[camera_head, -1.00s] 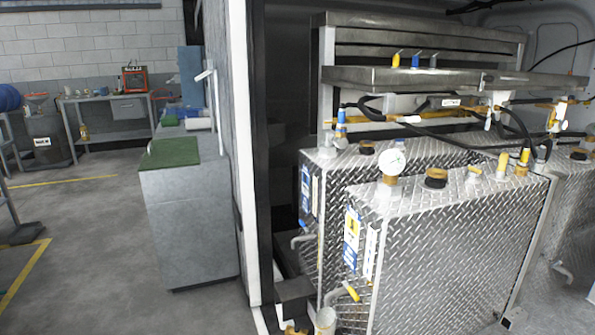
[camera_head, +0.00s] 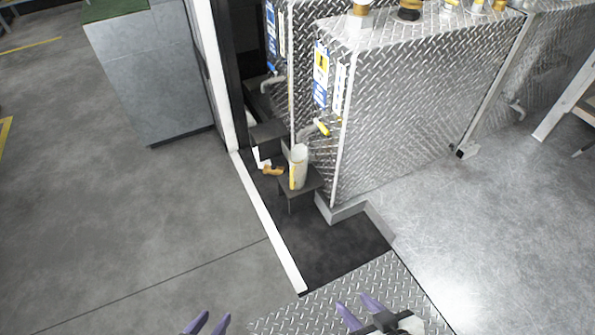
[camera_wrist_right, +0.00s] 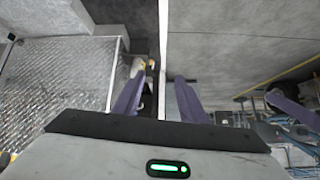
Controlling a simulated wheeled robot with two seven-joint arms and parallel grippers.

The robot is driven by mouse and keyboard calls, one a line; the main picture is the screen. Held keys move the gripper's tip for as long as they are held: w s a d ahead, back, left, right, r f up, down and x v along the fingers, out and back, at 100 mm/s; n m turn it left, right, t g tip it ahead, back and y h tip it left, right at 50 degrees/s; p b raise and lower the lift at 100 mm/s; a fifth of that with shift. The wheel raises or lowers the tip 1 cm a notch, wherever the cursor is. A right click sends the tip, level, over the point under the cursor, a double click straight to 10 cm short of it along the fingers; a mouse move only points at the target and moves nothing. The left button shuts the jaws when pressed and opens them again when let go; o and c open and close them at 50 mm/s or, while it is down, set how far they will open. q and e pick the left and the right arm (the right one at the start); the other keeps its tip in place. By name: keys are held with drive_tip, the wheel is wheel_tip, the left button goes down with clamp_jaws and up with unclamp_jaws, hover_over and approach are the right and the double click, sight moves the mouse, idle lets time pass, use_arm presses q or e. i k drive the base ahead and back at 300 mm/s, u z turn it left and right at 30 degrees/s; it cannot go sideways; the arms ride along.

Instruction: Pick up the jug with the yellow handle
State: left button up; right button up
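A whitish upright jug (camera_head: 299,167) with a yellow strip along its side stands on a small dark stand (camera_head: 292,188) at the foot of the front tank. Left of it, lower down, is a white piece with an orange-yellow part (camera_head: 272,170); I cannot tell whether this is a second jug. My left gripper (camera_head: 209,323) is at the bottom edge, fingers apart and empty. My right gripper (camera_head: 360,309) is at the bottom, right of the left one, fingers apart. Its open fingers also show in the right wrist view (camera_wrist_right: 158,98), with nothing between them. Both are well short of the jug.
The diamond-plate tank (camera_head: 420,100) rises behind and right of the jug, with a yellow-handled spout (camera_head: 321,127) just above it. A white door-frame edge (camera_head: 268,222) runs along the left. A diamond-plate step (camera_head: 350,297) lies in front. The grey floor is clear.

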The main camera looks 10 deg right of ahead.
sight(299, 154)
drive_tip(key=u, duration=0.8)
drive_tip(key=i, duration=1.15)
drive_tip(key=z, duration=0.45)
drive_tip(key=i, duration=0.85)
drive_tip(key=z, duration=0.95)
